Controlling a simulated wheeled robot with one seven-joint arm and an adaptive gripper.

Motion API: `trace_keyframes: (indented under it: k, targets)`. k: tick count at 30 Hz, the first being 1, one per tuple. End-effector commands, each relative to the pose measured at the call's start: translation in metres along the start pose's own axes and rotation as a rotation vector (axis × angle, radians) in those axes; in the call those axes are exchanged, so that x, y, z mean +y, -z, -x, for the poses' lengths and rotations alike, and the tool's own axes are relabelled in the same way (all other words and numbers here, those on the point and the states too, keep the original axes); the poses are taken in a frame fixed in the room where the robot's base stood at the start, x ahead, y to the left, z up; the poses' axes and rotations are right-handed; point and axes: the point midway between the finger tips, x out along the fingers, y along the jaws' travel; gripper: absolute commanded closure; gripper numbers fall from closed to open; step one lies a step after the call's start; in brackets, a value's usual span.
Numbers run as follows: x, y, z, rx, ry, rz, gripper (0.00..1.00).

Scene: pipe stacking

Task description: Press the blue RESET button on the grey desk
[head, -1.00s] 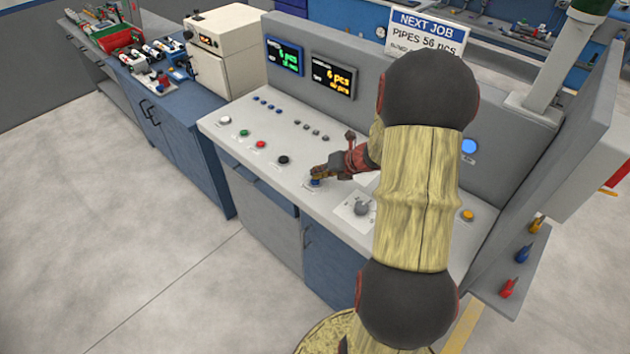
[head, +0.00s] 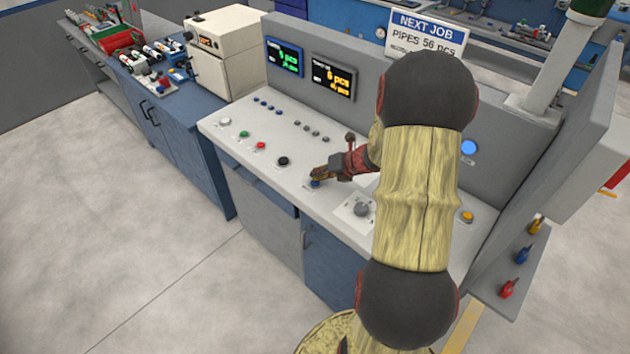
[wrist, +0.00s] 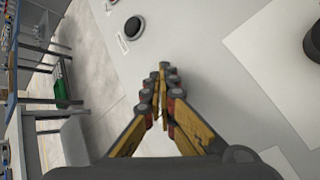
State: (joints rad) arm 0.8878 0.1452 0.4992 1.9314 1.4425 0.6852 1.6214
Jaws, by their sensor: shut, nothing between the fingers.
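The blue button (head: 316,183) is on the grey desk (head: 240,148), near its front edge, between the black button and the grey knob. My gripper (head: 315,176) is shut and empty, with its fingertips right at the blue button and partly covering it in the head view. I cannot tell whether they touch it or how far it is pressed. In the wrist view my gripper (wrist: 162,74) has its fingers together over the pale desk top (wrist: 200,45). The blue button is hidden there behind the fingers.
The black button (head: 283,161) is to the left; it also shows in the wrist view (wrist: 133,27). Red (head: 260,146), green (head: 243,133) and white buttons lie further left. A grey knob (head: 361,209) stands to the right. A panel with two displays (head: 334,78) rises behind.

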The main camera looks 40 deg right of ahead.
Motion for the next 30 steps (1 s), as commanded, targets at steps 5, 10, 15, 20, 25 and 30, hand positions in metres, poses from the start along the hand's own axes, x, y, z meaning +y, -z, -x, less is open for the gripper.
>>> trace_keyframes:
  k: [5,10,15,20,25,30]
  targets:
    - [0.006,-0.006,0.008,0.000,0.000,0.000,1.00]
    - [0.006,-0.006,0.009,0.000,0.000,0.000,1.00]
    - [0.006,-0.006,0.008,0.000,0.000,0.000,1.00]
    - [0.009,-0.009,0.011,-0.001,0.000,0.000,1.00]
    - [0.016,-0.017,0.022,-0.001,0.000,0.001,1.00]
    - [0.024,-0.025,0.033,-0.001,0.000,0.000,1.00]
